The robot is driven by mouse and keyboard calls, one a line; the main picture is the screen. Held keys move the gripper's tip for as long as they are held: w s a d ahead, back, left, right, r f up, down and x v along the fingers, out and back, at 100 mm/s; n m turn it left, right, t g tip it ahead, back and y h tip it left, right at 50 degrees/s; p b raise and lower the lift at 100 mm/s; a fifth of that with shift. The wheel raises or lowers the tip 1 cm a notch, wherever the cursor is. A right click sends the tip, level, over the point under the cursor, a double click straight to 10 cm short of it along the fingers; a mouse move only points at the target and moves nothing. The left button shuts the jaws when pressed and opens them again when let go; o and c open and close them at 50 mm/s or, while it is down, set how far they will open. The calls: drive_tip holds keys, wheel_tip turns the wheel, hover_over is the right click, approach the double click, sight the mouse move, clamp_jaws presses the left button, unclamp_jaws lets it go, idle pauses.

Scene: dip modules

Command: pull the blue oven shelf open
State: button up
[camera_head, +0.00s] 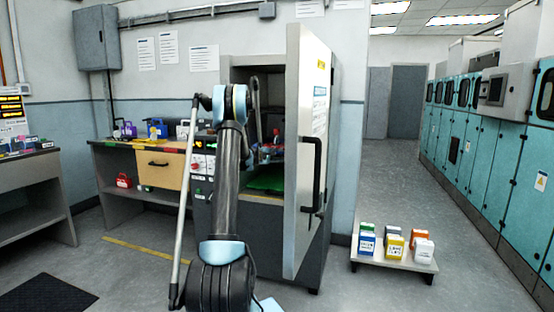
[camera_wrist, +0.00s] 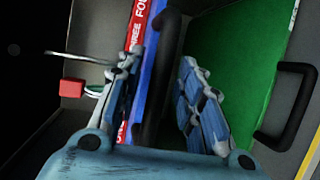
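The blue oven shelf (camera_wrist: 153,28) shows in the wrist view as a narrow blue edge beside a red strip with white lettering. Its dark handle (camera_wrist: 166,42) runs between my fingers, closer to the left finger. My gripper (camera_wrist: 162,60) is open around the handle, with a clear gap to the right finger. In the head view, my arm reaches into the open oven (camera_head: 264,199); the arm largely hides the gripper and the blue shelf.
A green shelf (camera_wrist: 232,60) with its own black handle (camera_wrist: 290,100) lies beside the blue one. The oven door (camera_head: 308,150) stands open at right. A workbench (camera_head: 120,150) is at left. A low stand (camera_head: 395,262) with several small containers is on the floor at right.

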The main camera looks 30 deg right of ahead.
drive_tip(key=shift+c, duration=0.3)
clamp_jaws()
drive_tip(key=s+a, duration=1.9)
drive_tip(key=a, duration=0.3)
drive_tip(key=shift+s+a, duration=0.25)
drive_tip(key=shift+a, duration=0.1)
drive_tip(key=shift+o, duration=0.3)
unclamp_jaws()
drive_tip(key=shift+w, duration=0.1)
